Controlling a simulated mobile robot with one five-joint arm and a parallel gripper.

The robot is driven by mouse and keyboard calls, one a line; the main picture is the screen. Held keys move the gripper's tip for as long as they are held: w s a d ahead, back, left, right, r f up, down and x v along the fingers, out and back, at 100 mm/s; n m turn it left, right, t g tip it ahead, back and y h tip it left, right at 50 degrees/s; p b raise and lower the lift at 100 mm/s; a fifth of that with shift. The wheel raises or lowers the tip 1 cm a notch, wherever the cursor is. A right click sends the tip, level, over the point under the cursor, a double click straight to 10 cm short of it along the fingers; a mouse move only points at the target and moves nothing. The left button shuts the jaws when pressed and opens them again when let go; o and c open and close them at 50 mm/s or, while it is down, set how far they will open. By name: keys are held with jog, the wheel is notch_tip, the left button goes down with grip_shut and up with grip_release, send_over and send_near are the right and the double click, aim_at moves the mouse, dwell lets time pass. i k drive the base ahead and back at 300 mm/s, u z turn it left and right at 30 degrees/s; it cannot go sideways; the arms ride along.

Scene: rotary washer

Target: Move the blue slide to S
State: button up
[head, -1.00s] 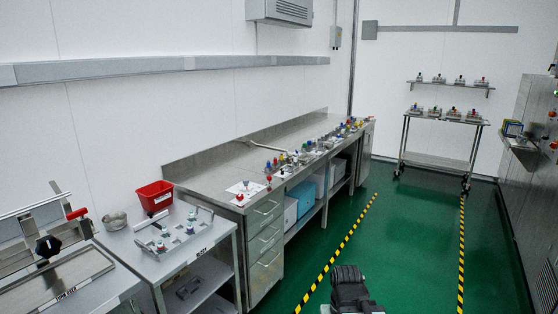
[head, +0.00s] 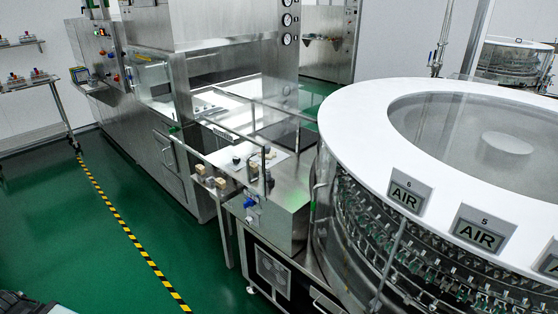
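A small blue part (head: 250,203) shows on the front of a steel box beside the large round washer (head: 330,110). I cannot tell whether it is the blue slide. No mark S can be read in this view. A dark piece at the lower left corner looks like part of my arm; my gripper's fingers are not in view.
The washer carries AIR signs (head: 407,195). A steel cabinet line (head: 200,60) with gauges runs along the back. Wooden-looking blocks (head: 210,178) sit on a rail before it. Green floor (head: 120,260) is open at left, crossed by a yellow-black stripe (head: 125,225).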

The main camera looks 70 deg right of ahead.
aim_at(250, 201)
jog(key=z, duration=2.5)
